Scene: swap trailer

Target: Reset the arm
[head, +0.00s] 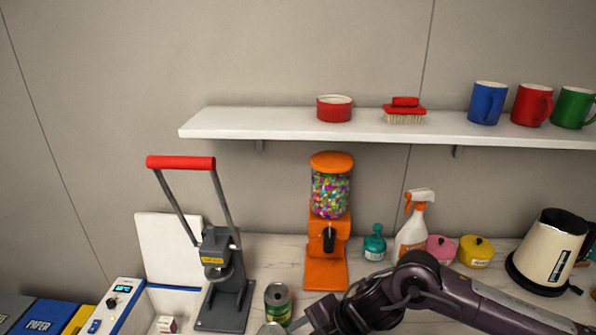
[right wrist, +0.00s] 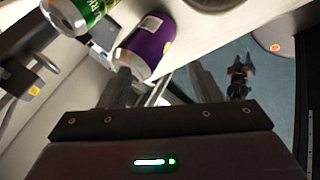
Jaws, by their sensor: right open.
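My right arm (head: 425,287) comes in from the right in the head view, low over the counter. Its gripper reaches the bottom edge beside a green can (head: 278,303). In the right wrist view my right gripper (right wrist: 164,88) is open, with nothing held between its fingers. A purple can (right wrist: 152,45) lies just beyond the left finger in that view; whether they touch is unclear. The green can (right wrist: 76,12) is farther up and left. A round metal top (head: 271,328) shows at the bottom of the head view. My left gripper is not in the head view.
A grey press with a red handle (head: 181,163) stands left of the green can. An orange candy dispenser (head: 327,250) stands behind the arm. A spray bottle (head: 413,225), pink and yellow pots and a kettle (head: 548,252) line the back right. A white shelf (head: 270,123) hangs above.

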